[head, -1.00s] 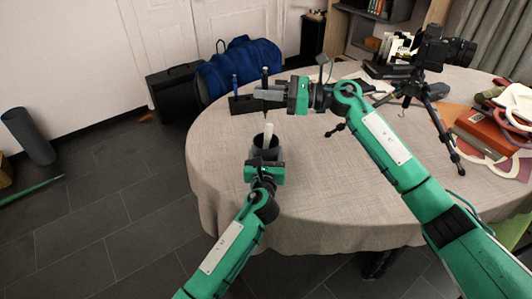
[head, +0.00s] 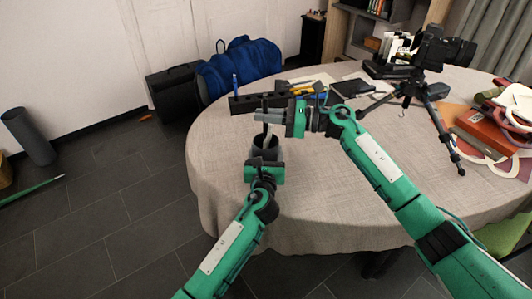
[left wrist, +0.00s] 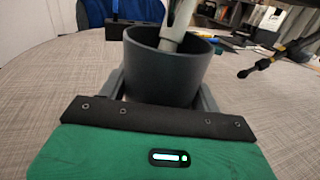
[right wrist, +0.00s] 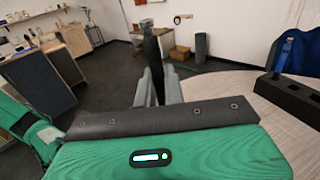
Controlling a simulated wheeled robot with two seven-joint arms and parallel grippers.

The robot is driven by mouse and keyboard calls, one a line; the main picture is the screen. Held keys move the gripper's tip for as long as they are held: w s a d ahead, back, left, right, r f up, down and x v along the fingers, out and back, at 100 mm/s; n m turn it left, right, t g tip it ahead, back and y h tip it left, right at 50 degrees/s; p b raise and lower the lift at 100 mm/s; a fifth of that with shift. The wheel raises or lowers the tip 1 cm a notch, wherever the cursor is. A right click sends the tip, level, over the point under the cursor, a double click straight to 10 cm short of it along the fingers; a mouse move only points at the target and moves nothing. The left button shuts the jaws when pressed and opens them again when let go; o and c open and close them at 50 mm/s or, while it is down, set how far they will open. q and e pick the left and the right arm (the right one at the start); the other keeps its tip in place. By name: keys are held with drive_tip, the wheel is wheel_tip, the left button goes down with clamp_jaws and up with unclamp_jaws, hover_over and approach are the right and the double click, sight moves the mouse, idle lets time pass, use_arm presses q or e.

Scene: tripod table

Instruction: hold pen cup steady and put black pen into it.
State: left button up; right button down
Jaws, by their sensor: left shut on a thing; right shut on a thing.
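The dark grey pen cup (head: 267,153) stands upright near the table's left edge, with a pale stick-like item (left wrist: 178,28) in it. My left gripper (head: 265,160) is shut around the cup; in the left wrist view its fingers (left wrist: 160,92) lie along both sides. My right gripper (head: 268,116) is shut on the black pen (right wrist: 151,52), roughly upright, just above and behind the cup opening. In the head view only a short dark piece of the pen shows above the fingers. Its lower end is hard to make out against the pale item.
A black pen block (head: 243,104) with a blue pen (head: 235,81) stands just behind the cup. A camera tripod (head: 416,92) stands to the right, with books (head: 487,133) further right. The table front is clear.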

drive_tip(key=shift+f, duration=1.35)
drive_tip(key=c, duration=1.4)
unclamp_jaws()
drive_tip(key=s+d, duration=0.1)
drive_tip(key=d, duration=1.1)
drive_tip(key=shift+s, duration=0.35)
use_arm(q)
drive_tip(key=o, duration=1.1)
drive_tip(key=shift+o, duration=0.2)
drive_tip(key=shift+s, duration=0.1)
